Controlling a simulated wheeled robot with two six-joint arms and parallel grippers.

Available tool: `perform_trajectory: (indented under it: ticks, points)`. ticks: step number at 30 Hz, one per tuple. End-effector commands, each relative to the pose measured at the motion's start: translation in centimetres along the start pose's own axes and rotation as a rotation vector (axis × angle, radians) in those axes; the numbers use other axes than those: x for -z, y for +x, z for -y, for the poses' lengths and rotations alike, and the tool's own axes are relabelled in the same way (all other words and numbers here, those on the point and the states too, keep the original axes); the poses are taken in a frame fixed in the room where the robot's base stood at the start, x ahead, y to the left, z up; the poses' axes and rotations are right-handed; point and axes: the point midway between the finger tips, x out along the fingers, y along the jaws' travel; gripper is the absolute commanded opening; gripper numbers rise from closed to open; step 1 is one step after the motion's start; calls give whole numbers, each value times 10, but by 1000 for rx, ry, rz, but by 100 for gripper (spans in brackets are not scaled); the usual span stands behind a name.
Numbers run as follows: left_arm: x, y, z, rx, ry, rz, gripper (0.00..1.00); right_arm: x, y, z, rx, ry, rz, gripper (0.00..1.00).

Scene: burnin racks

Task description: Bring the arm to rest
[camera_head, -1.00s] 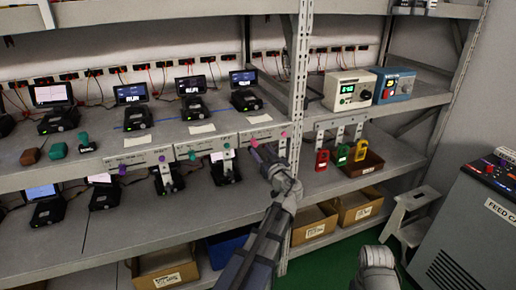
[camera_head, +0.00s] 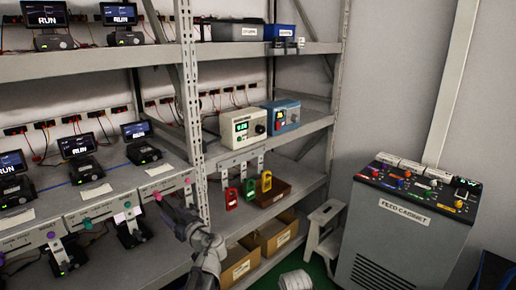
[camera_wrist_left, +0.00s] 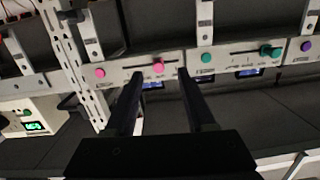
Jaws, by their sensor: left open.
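My left gripper (camera_head: 180,212) is in front of the rack's shelf edge, near the upright post. In the left wrist view its two dark fingers (camera_wrist_left: 162,95) are apart with nothing between them. Past the fingertips is a panel strip (camera_wrist_left: 125,72) with pink knobs, apart from or close to the fingers; I cannot tell if they touch. The same strip shows in the head view (camera_head: 165,184). My right gripper is not in view; only a grey rounded arm part shows at the bottom edge.
The slotted rack post (camera_head: 190,95) stands close to my left arm. Red, green and yellow tags (camera_head: 248,188) hang to its right. A feed cabinet (camera_head: 405,225) and a step stool (camera_head: 322,232) stand at the right. Cardboard boxes (camera_head: 275,238) sit on the low shelf.

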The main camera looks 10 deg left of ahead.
Motion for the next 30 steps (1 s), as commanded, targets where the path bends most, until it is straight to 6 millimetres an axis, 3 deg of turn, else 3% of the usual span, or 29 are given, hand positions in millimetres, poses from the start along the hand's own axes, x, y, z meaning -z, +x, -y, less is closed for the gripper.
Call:
perform_trajectory:
  ticks: [5,8,12,18,21,24,30]
  points:
    - [-56,-62,1,2,197,325,55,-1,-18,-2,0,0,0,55]
    - [-97,-114,-2,-70,365,562,55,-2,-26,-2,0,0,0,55]
    - [-145,-199,-5,-273,621,870,55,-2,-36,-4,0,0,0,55]
    - [-175,-302,-3,-610,897,1143,55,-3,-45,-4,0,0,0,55]
    - [-180,-332,-1,-735,975,1208,55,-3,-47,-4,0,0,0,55]
    - [-182,-349,1,-806,1016,1241,55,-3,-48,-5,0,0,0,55]
    - [-183,-355,1,-834,1032,1253,55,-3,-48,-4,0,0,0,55]
